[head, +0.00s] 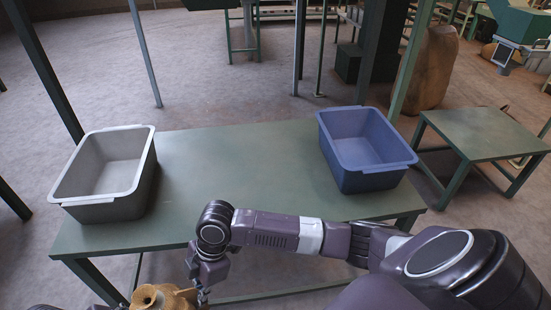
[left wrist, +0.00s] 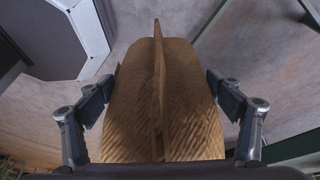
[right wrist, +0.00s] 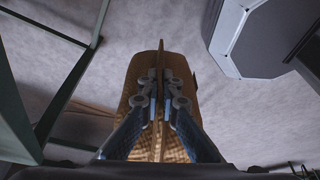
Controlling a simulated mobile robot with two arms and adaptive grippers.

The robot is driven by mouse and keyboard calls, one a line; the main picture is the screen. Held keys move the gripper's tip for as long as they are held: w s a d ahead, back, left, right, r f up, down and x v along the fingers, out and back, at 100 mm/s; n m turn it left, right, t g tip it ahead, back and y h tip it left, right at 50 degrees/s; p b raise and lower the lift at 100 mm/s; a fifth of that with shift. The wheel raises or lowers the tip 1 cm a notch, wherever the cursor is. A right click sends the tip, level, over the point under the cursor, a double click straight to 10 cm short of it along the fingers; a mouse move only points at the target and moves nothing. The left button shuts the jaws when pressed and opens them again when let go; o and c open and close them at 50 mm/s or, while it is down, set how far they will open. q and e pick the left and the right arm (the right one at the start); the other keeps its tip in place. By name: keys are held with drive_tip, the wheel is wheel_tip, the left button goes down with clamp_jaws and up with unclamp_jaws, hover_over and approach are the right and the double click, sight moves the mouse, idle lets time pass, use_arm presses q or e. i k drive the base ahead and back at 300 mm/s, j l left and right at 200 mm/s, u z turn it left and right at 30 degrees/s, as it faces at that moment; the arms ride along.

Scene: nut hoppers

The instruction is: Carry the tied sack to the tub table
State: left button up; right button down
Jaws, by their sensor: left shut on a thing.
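The tan tied sack (head: 165,297) shows at the bottom edge of the head view, in front of the tub table (head: 245,175). Only its gathered neck and top show there. My right gripper (head: 202,293) is at its right side. In the left wrist view the sack (left wrist: 165,100) fills the space between the fingers of my left gripper (left wrist: 165,95), which is shut on it. In the right wrist view the fingers of my right gripper (right wrist: 161,88) are close together on a raised seam of the sack (right wrist: 186,75). The left gripper is not clear in the head view.
A grey tub (head: 108,178) stands on the table's left end and a blue tub (head: 365,150) on its right end. The tabletop between them is clear. A smaller green table (head: 485,133) stands at right, with a large brown sack (head: 432,68) behind it.

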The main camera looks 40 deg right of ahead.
sight(236, 186)
drive_tip(key=z, duration=0.9)
